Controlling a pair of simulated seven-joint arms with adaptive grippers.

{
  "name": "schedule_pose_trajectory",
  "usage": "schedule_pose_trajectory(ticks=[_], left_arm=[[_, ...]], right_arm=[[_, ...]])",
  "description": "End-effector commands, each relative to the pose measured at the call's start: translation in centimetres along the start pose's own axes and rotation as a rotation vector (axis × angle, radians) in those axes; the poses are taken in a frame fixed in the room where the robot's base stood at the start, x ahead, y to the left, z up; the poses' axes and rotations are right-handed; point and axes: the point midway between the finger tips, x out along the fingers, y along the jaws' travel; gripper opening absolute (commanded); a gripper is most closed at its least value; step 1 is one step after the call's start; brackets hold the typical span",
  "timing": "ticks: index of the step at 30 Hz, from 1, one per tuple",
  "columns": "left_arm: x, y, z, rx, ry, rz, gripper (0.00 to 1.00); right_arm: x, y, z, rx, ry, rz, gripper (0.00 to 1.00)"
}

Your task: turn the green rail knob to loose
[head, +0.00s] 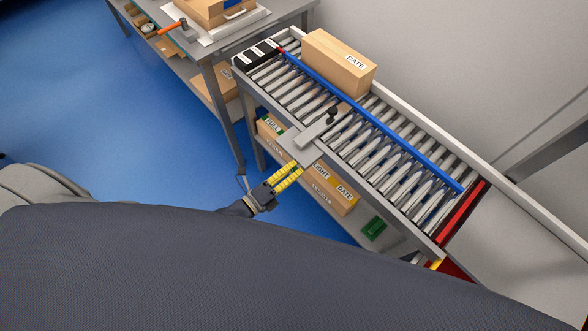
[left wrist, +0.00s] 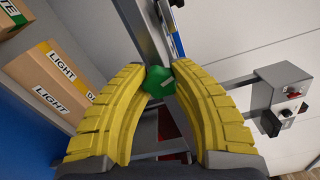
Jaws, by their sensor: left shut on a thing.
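The green rail knob (left wrist: 160,83) shows in the left wrist view, between the yellow fingertips, under a grey metal bar. A short pale mark slants across its face; I cannot tell which setting it stands at. My left gripper (head: 297,167) is shut on the knob, at the near side of the roller conveyor (head: 438,248). The blue rail (head: 375,120) runs lengthwise over the rollers. My right gripper is in neither view.
A cardboard box (head: 335,68) marked DATE stands on the conveyor. More boxes (head: 333,193) and a green item (head: 373,229) sit on the shelf below. A workbench (head: 205,55) stands at the upper left. A grey control box (left wrist: 283,88) shows in the left wrist view.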

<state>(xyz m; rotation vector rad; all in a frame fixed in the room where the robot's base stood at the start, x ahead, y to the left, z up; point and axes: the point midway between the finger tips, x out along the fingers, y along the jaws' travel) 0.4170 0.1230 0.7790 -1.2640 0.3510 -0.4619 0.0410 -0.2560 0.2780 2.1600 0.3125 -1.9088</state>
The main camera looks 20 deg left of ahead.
Motion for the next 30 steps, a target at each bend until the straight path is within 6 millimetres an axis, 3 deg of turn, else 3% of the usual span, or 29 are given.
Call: schedule_pose_trajectory(ticks=[30], left_arm=[[0.01, 0.04, 0.06, -0.968, -0.001, 0.000, 0.00]], right_arm=[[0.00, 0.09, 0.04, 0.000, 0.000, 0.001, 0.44]])
